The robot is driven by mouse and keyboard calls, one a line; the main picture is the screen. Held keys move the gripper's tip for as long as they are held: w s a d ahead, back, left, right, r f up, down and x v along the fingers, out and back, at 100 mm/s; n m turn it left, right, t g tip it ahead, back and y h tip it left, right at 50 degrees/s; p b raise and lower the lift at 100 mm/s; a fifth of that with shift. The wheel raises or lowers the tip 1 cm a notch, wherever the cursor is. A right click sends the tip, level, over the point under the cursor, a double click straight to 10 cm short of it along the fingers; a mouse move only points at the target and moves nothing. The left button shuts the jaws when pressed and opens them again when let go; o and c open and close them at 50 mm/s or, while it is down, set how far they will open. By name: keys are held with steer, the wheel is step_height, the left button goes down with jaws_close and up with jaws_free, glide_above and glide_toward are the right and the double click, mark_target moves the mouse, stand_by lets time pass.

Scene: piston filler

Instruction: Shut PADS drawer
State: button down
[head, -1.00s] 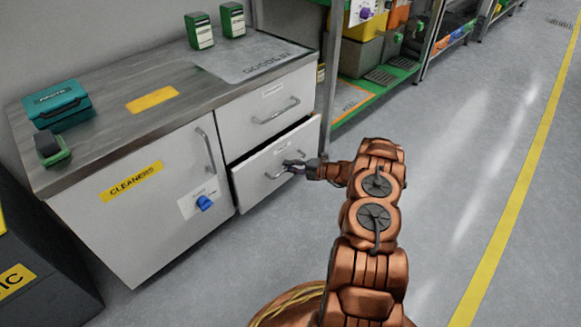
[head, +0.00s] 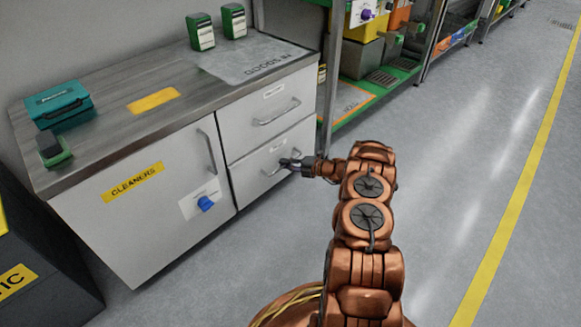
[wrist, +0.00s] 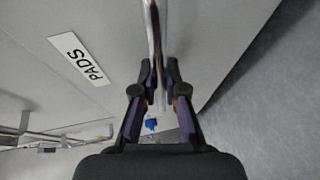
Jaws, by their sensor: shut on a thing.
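The PADS drawer (head: 248,184) is the lower of two white drawers at the right end of the grey-topped cabinet. Its front now looks flush with the cabinet face in the head view. Its PADS label (wrist: 79,59) shows in the wrist view. My gripper (head: 288,163) is at the drawer's bar handle (head: 270,170). In the wrist view my gripper (wrist: 158,95) has its two fingers closed on either side of the metal handle (wrist: 154,40). Part of the handle is hidden behind the fingers.
The upper drawer (head: 272,108) looks shut. A green-edged shelf rack (head: 350,105) stands to the right. The floor (head: 460,190) on the right is clear.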

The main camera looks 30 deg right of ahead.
steer(key=shift+w+a, duration=0.15)
steer(key=shift+w, duration=0.55)
steer(key=c, duration=1.5)
jaws_free()
steer(key=shift+w+a, duration=0.1)
steer(key=o, duration=0.3)
steer(key=shift+s+d, duration=0.2)
steer(key=v, duration=1.1)
steer(key=shift+s+d, duration=0.25)
steer(key=shift+s, duration=0.05)
